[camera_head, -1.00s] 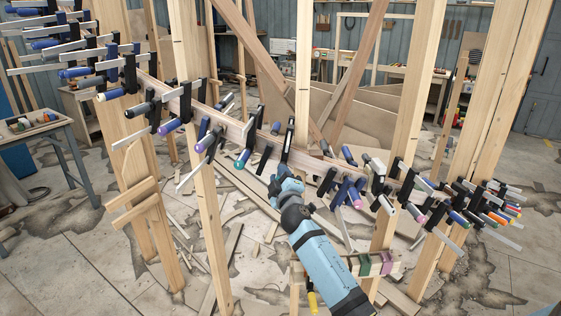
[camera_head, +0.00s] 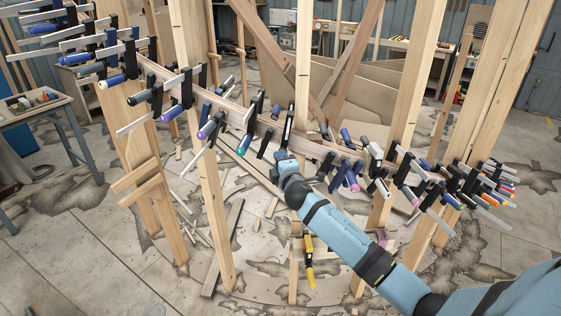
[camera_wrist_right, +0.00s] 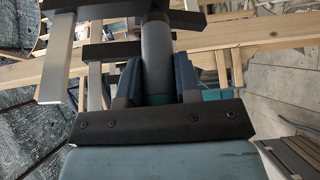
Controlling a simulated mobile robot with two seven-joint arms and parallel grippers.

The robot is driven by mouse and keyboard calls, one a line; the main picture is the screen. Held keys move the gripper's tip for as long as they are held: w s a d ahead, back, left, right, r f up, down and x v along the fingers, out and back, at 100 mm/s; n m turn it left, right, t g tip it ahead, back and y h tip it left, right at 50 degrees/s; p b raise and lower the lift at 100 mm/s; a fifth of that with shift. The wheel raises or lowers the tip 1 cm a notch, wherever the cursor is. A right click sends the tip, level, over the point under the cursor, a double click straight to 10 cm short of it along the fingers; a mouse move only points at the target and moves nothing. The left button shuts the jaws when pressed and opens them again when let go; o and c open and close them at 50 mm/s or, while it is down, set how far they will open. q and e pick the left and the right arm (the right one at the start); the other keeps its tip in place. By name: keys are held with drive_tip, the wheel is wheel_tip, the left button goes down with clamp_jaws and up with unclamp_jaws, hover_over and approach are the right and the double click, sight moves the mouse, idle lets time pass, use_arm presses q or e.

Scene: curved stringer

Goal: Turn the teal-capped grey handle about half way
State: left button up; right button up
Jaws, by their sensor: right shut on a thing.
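The grey handle (camera_wrist_right: 157,50) stands upright in the middle of the right wrist view. Its teal cap (camera_wrist_right: 160,98) shows at the handle's near end, just behind my gripper's black crossbar. My right gripper (camera_wrist_right: 158,72) is shut on the handle, with a blue finger pressed along each side. In the head view, my right gripper (camera_head: 284,160) is at the clamp with a black bar (camera_head: 288,126) on the curved wooden stringer (camera_head: 310,147). There the gripper hides the handle. My left gripper is in neither view.
Several clamps with coloured handles line the stringer on both sides, the closest at a dark handle (camera_head: 317,170) and a blue-green handle (camera_head: 245,142). Wooden posts (camera_head: 203,150) stand among them. Wood scraps lie on the floor.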

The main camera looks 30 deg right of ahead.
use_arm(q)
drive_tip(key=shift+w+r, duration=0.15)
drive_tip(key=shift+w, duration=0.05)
use_arm(e)
drive_tip(key=shift+r, duration=0.1)
drive_tip(key=o, duration=0.9)
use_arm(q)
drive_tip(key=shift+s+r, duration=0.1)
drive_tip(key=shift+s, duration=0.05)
use_arm(e)
drive_tip(key=shift+s, duration=0.15)
use_arm(q)
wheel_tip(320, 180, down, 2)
drive_tip(key=b, duration=0.3)
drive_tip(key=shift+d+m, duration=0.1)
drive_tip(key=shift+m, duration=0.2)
use_arm(e)
drive_tip(key=v, duration=1.3)
drive_tip(key=shift+s+a, duration=0.1)
drive_tip(key=shift+s, duration=0.1)
